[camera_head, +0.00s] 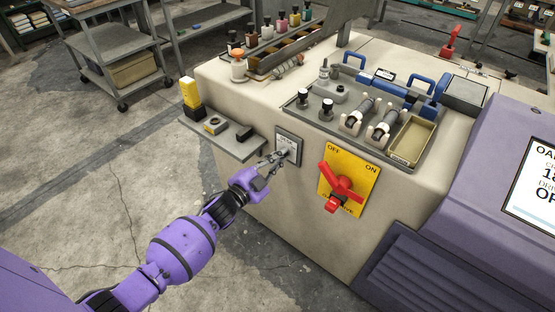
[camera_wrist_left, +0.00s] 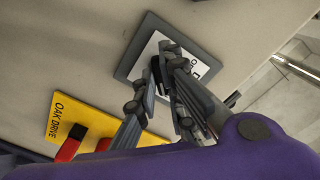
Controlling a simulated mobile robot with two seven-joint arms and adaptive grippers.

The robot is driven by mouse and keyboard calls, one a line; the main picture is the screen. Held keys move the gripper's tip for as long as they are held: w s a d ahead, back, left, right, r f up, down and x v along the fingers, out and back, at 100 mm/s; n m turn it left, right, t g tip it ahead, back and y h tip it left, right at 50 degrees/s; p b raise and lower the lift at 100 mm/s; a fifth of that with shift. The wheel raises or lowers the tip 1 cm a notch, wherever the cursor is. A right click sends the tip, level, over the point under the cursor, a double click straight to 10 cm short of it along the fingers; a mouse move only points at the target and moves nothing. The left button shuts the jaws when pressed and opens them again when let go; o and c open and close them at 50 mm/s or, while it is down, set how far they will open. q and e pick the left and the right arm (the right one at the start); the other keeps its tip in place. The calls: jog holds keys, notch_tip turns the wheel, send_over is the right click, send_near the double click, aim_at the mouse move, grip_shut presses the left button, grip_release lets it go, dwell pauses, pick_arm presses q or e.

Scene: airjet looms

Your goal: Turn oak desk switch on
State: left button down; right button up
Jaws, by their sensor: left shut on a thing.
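The oak desk switch is a grey-framed plate with a white label (camera_head: 289,145) on the front of the beige desk. It also shows in the left wrist view as a grey frame (camera_wrist_left: 128,65) with a partly covered label. My left gripper (camera_head: 276,161) is at the lower left of this plate, and its fingers (camera_wrist_left: 164,70) are close together in front of the label. They are shut on a small part at the plate, which the fingers hide. I cannot make out the switch position. My right gripper is not in view.
A small shelf (camera_head: 238,146) with a yellow-and-black block juts out at the left. A purple cabinet (camera_head: 490,200) stands at the right.

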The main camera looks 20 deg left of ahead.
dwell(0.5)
pick_arm(q)
jog(key=c, duration=1.8)
grip_release()
jog(key=shift+c, duration=0.2)
jog(key=v, duration=1.2)
jog(key=shift+a, duration=0.1)
